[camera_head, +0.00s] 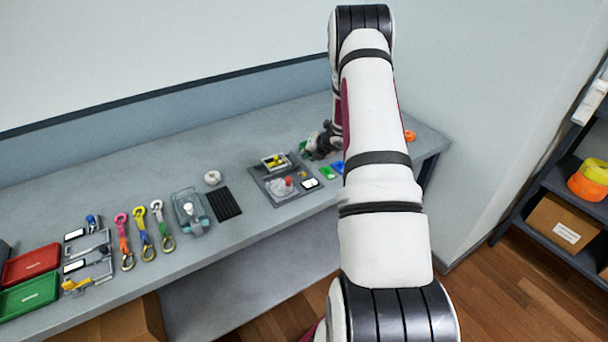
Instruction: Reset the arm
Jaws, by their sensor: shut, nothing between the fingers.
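My arm (378,150) rises from the bottom right and reaches out over the right part of the grey bench (262,220). It bends at the top and comes down behind its own upper link. My gripper (322,143) is small and dark in this view, low over the bench near the right end. It is shut and holds nothing. It is just right of a grey tray (265,188) with a yellow item and a red-topped item in it. Part of the gripper and wrist is hidden by the arm.
Left on the bench are red (30,264) and green (28,296) trays, several coloured straps (143,233), a clear container (190,212) and a black ribbed mat (224,204). Green (326,173) and orange (409,135) items lie near my arm. A shelf (550,205) stands at right.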

